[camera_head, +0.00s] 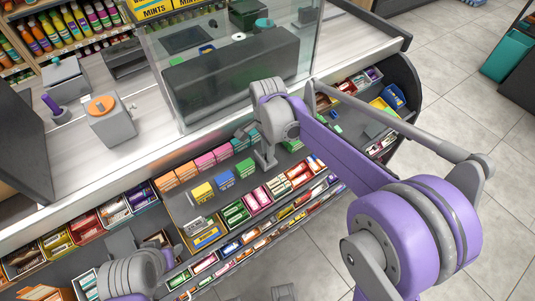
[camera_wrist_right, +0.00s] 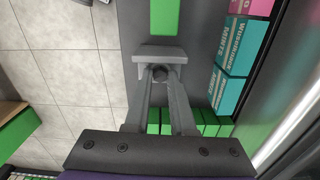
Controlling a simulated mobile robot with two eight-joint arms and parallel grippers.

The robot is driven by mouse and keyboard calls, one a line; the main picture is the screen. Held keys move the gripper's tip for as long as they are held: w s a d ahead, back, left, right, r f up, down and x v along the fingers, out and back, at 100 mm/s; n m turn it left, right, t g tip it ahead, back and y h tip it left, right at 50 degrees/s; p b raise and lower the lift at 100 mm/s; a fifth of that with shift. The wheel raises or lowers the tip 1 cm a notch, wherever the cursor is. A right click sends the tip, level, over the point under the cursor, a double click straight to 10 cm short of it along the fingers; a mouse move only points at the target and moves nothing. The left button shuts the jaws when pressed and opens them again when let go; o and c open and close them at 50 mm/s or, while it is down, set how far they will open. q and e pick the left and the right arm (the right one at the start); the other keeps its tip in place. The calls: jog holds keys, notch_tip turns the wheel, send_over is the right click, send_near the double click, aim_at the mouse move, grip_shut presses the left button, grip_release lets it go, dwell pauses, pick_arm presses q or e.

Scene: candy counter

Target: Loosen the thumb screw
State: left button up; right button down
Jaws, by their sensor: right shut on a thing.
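The thumb screw (camera_wrist_right: 160,73) shows in the right wrist view as a small dark round knob beneath a grey bracket (camera_wrist_right: 160,53). My right gripper (camera_wrist_right: 161,80) is shut on the knob, with one finger on either side of it. In the head view, my right gripper (camera_head: 266,160) reaches down over the candy shelf, and the screw is too small or hidden to make out there. My left arm (camera_head: 130,278) is at the lower left of the head view. Its gripper is mostly hidden, so I cannot tell its jaw state.
Several coloured candy boxes (camera_head: 202,191) stand on the shelf around the right gripper. Teal boxes (camera_wrist_right: 231,72) are close on its right in the wrist view. A glass guard (camera_head: 190,70) stands behind the shelf.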

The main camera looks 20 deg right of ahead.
jog(key=n, duration=0.3)
dwell(0.4)
jog(key=shift+n, duration=1.8)
jog(key=n, duration=0.3)
jog(key=c, duration=1)
grip_release()
jog(key=shift+c, duration=0.2)
jog(key=shift+r, duration=0.15)
